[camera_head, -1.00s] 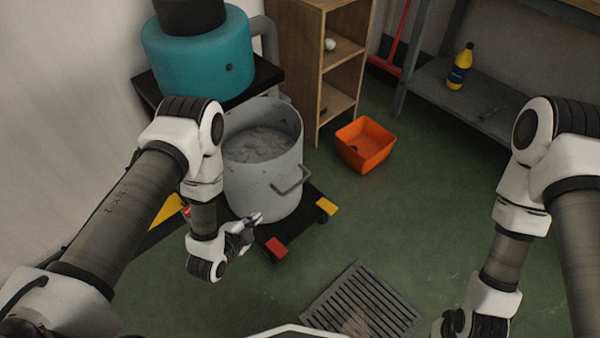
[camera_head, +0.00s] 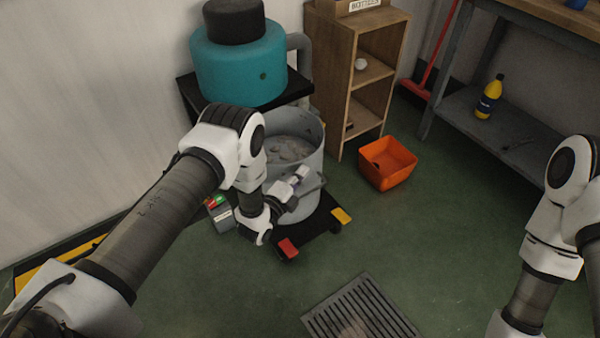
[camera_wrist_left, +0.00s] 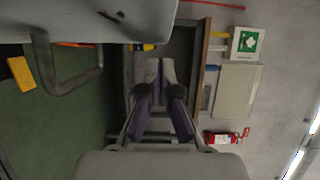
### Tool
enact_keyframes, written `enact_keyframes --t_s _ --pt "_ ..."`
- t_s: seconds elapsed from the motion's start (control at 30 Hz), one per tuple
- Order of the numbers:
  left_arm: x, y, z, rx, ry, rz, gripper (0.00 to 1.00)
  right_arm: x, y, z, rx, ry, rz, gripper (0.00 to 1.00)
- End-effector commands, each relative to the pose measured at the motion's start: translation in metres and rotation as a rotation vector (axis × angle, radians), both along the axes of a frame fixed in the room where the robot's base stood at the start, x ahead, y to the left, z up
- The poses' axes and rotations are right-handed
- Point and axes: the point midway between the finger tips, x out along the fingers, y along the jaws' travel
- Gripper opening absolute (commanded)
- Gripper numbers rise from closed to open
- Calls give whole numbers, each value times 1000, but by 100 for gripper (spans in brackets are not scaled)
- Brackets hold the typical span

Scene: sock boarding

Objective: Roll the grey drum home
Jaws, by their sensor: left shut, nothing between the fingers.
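The grey drum (camera_head: 312,165), open on top with pale lumpy contents, stands upright on a low black dolly (camera_head: 310,228) with a red pad (camera_head: 288,248) and a yellow pad (camera_head: 341,215). My left gripper (camera_head: 300,176) is shut and empty in front of the drum's near side, hiding part of the drum and its handle. In the left wrist view the gripper's fingers (camera_wrist_left: 161,72) are together. The drum wall (camera_wrist_left: 90,22) and its bar handle (camera_wrist_left: 65,82) show to their left, apart from the fingers. My right gripper is out of view.
A teal tank (camera_head: 240,72) on a black stand is behind the drum. A wooden shelf (camera_head: 333,85) and an orange bin (camera_head: 388,164) are to its right. A small grey box (camera_head: 220,214) and yellow floor marking (camera_head: 45,272) are left. A floor grate (camera_head: 362,312) lies in front.

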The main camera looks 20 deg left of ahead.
Motion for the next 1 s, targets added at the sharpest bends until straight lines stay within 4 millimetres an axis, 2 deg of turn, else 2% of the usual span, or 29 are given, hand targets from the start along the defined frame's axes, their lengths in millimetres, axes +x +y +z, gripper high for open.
enact_keyframes --t_s 0.17,0.67,0.87,1.0 --pt "14 8 -1 1 1 -1 0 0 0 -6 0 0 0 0" --pt "20 15 -1 0 0 1 0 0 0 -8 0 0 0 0" --pt "39 40 -2 0 -3 4 0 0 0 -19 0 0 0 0" --pt "61 69 -3 1 -5 6 0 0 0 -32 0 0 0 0"
